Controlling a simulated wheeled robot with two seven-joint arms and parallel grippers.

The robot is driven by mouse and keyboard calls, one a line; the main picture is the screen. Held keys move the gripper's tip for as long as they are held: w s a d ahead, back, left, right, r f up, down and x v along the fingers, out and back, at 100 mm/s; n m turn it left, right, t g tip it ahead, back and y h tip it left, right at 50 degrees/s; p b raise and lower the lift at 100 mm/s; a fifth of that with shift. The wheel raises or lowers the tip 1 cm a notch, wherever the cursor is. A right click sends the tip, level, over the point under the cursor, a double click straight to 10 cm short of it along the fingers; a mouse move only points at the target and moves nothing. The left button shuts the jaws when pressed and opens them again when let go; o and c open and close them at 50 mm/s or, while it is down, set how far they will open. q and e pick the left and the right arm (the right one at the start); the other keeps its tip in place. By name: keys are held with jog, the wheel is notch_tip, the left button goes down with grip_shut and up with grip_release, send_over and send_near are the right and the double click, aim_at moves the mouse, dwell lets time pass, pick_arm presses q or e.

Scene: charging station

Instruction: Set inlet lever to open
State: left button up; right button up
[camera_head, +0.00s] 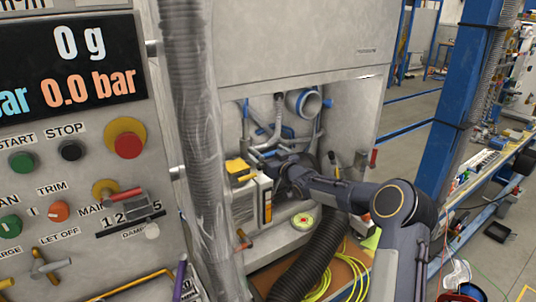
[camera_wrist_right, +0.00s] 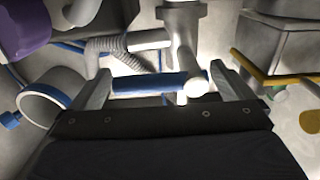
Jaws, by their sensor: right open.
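My right gripper (camera_head: 264,155) reaches into the grey cabinet's recess, among metal pipes and blue parts. In the right wrist view its two fingers (camera_wrist_right: 158,78) are spread apart. A blue bar (camera_wrist_right: 150,83) crosses the gap between them, next to a pale metal valve body (camera_wrist_right: 184,50) with a round end. It looks like a lever handle, but I cannot tell for certain that it is the inlet lever. I cannot tell whether either finger touches the bar. My left gripper is not in view.
A ribbed hose with a blue-rimmed pipe mouth (camera_head: 303,103) sits above the gripper. A grey box with a yellow top (camera_head: 238,168) stands left of it. A thick black hose (camera_head: 312,258) runs below. The control panel (camera_head: 75,150) and a wrapped hose (camera_head: 190,120) are at left.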

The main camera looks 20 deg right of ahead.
aim_at(259, 155)
jog(key=c, duration=1.4)
jog(key=shift+o, duration=0.2)
jog(key=n+b, duration=0.3)
jog(key=shift+a+r, duration=0.15)
jog(key=shift+r, duration=0.2)
jog(key=n+b, duration=0.1)
jog(key=n, duration=0.1)
jog(key=r+n+b, duration=0.1)
jog(key=n, duration=0.1)
jog(key=n+b, duration=0.1)
jog(key=shift+a+r+n, duration=0.15)
jog(key=shift+a+n, duration=0.25)
jog(key=n+b, duration=0.2)
jog(key=n, duration=0.1)
jog(key=a+n+b, duration=0.1)
jog(key=shift+s+r+n, duration=0.15)
jog(key=shift+r+n, duration=0.15)
jog(key=shift+s+a+r+n+b, duration=0.1)
jog(key=shift+a+n+b, duration=0.2)
jog(key=shift+n+b, duration=0.55)
jog(key=shift+a+r+n+b, duration=0.1)
jog(key=shift+a+n+b, duration=0.2)
jog(key=shift+n, duration=1.05)
